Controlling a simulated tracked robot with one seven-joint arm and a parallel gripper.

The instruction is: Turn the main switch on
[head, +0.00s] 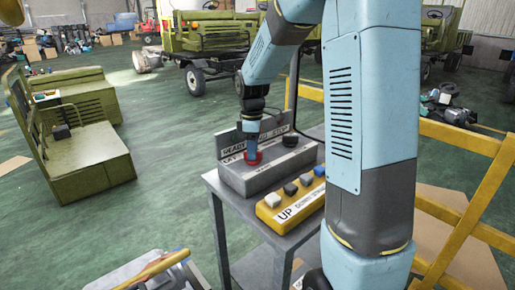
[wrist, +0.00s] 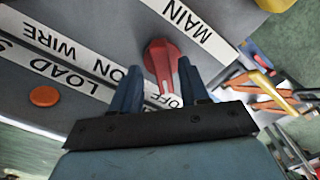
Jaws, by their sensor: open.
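The main switch is a red rotary knob with a lever handle (wrist: 163,62), on a grey panel under a MAIN label. Its handle points toward the OFF lettering, which is partly hidden by my right finger. ON lettering shows to the left. My gripper (wrist: 157,82) is open, with one blue finger on each side of the handle. The right finger looks very close to the handle; I cannot tell if it touches. In the head view, my gripper (head: 251,150) points down at the grey control box (head: 268,178), with a bit of red showing at its tip.
An orange button (wrist: 44,96) sits near the LOAD label. A dark knob (head: 290,140) is on the box's right. A yellow button box (head: 290,208) lies in front on the grey stand (head: 262,235). Yellow railing (head: 470,222) stands at right.

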